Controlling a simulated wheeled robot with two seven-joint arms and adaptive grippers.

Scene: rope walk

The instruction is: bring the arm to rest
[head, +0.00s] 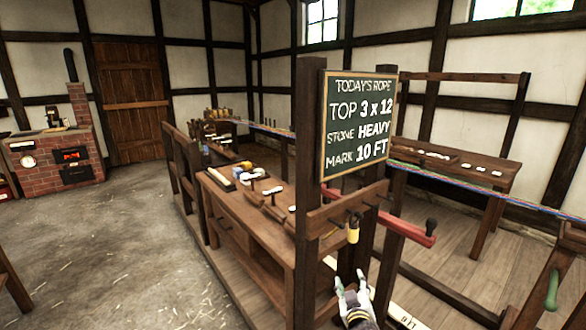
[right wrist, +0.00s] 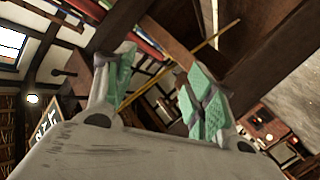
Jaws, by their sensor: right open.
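My right gripper (head: 350,279) is low in the middle of the head view, in front of the wooden frame below the chalkboard. Its fingers are apart, and they show with green pads in the right wrist view (right wrist: 157,80). A thin yellow line crosses behind the gap between the fingers in that view; I cannot tell what it is or how far off. Nothing is seen gripped. My left gripper is not in view.
A post bears the chalkboard (head: 357,125). A yellow-handled piece (head: 352,232) hangs from the rail above my right gripper, near a red bar (head: 407,228). A workbench (head: 243,215) with tools stands left of it. Open floor (head: 120,245) lies further left, before a brick stove (head: 62,160).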

